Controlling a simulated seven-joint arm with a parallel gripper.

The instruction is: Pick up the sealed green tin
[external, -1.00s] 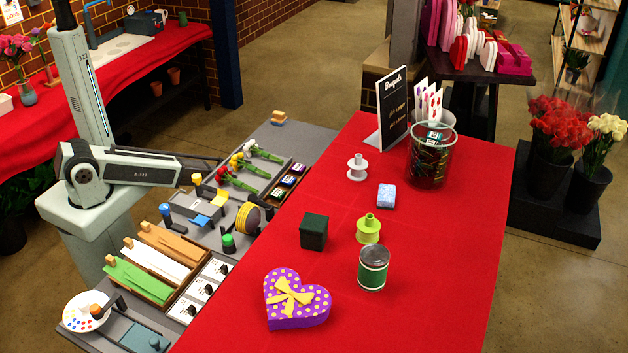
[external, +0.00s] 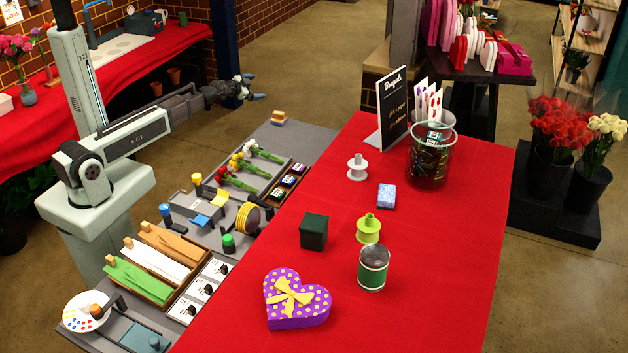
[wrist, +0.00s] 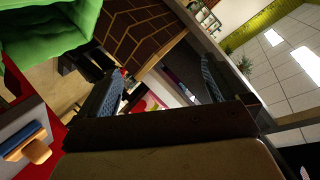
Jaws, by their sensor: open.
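The green tin (external: 373,268) stands upright on the red tabletop, with a silvery grey lid and a green band. It is right of the purple heart box. My gripper (external: 256,90) is raised in the air at the upper left of the external view, far from the tin. It is open and empty. In the wrist view its two fingers (wrist: 165,92) stand apart with nothing between them. The tin does not show in the wrist view.
A glass bin (external: 430,163) and black sign (external: 393,108) stand farther back. The red tabletop (external: 440,240) right of the tin is clear.

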